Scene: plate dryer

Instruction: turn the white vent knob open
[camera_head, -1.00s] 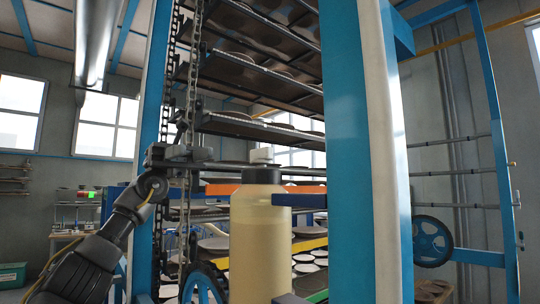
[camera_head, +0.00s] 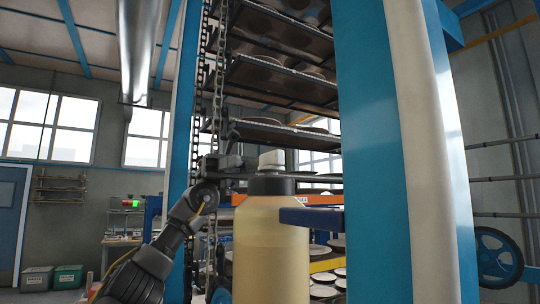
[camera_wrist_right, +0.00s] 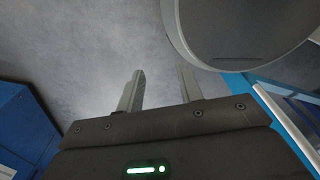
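The white vent knob (camera_head: 271,160) stands on the black cap (camera_head: 270,185) of a pale yellow, bottle-like container (camera_head: 270,250) in the middle of the head view. My left gripper (camera_head: 236,162) is just left of the knob at about its height, its fingers pointing right. It is small and dark against the racks, so its finger gap and any contact with the knob are unclear. My right gripper (camera_wrist_right: 160,85) shows in the right wrist view, with its two fingers apart and nothing between them.
A blue and white post (camera_head: 385,150) of the dryer frame rises right of the container, with a dark blue bar (camera_head: 312,217) reaching toward it. Chains (camera_head: 219,70) and plate shelves (camera_head: 270,75) stand behind. A large grey round object (camera_wrist_right: 240,30) is near my right gripper.

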